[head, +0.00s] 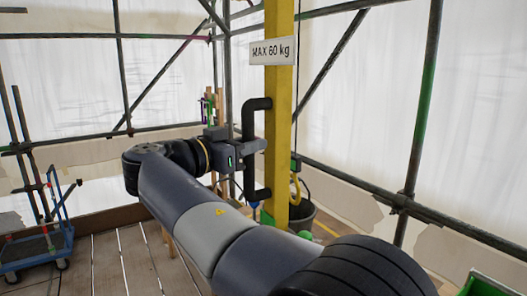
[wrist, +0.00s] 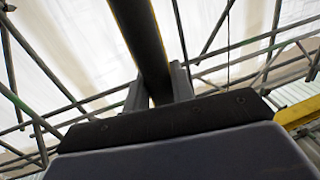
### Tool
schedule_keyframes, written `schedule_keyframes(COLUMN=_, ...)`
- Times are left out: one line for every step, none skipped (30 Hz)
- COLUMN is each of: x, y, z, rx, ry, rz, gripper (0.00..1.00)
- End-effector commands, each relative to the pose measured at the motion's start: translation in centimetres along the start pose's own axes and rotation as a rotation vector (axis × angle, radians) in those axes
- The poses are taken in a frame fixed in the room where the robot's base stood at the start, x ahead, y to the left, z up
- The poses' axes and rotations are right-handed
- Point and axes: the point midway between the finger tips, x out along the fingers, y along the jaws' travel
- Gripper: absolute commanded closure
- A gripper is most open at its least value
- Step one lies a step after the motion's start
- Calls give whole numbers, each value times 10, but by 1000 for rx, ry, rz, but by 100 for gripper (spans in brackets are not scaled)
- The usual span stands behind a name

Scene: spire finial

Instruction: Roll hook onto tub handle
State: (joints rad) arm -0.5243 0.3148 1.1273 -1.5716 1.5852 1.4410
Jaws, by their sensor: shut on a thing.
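My gripper (head: 252,147) is shut on the black grab handle (head: 257,104) fixed to the yellow post (head: 279,95). In the wrist view, the dark bar of this handle (wrist: 140,40) runs between my two grey fingers (wrist: 159,88). A yellow hook (head: 296,187) hangs just right of the post, below a dark block with a small green mark. A dark tub (head: 324,226) stands behind and below the hook, partly hidden by the post and my arm. A thin dark curve above the tub may be its handle. I cannot tell whether the hook touches it.
A "MAX 60 kg" sign (head: 274,51) is on the post. A blue trolley (head: 36,250) stands at the left on the plank floor (head: 108,262). Scaffold tubes and white sheeting close in the space. A green box edge (head: 485,286) shows at bottom right.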

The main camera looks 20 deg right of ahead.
Motion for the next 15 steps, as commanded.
schedule_keyframes(x=1, y=-8, z=-3, rx=2, ry=4, rz=-2, gripper=100)
schedule_keyframes(x=2, y=-12, z=-3, rx=2, ry=4, rz=-2, gripper=100)
schedule_keyframes(x=3, y=-16, z=-3, rx=2, ry=4, rz=-2, gripper=100)
schedule_keyframes(x=3, y=-18, z=-3, rx=3, ry=4, rz=-2, gripper=100)
schedule_keyframes(x=4, y=-21, z=-2, rx=2, ry=4, rz=-2, gripper=100)
schedule_keyframes(x=4, y=-23, z=-2, rx=2, ry=4, rz=-2, gripper=100)
schedule_keyframes(x=4, y=-24, z=-2, rx=2, ry=4, rz=-2, gripper=100)
schedule_keyframes(x=5, y=-24, z=-2, rx=2, ry=3, rz=-2, gripper=100)
schedule_keyframes(x=5, y=-24, z=-2, rx=3, ry=3, rz=-1, gripper=100)
schedule_keyframes(x=5, y=-24, z=-2, rx=3, ry=3, rz=-1, gripper=100)
schedule_keyframes(x=5, y=-24, z=-2, rx=3, ry=3, rz=-1, gripper=100)
schedule_keyframes(x=5, y=-24, z=-2, rx=3, ry=3, rz=-1, gripper=100)
schedule_keyframes(x=5, y=-24, z=-2, rx=3, ry=3, rz=-1, gripper=100)
schedule_keyframes(x=5, y=-24, z=-2, rx=3, ry=3, rz=-1, gripper=100)
schedule_keyframes(x=5, y=-24, z=-2, rx=3, ry=3, rz=-1, gripper=100)
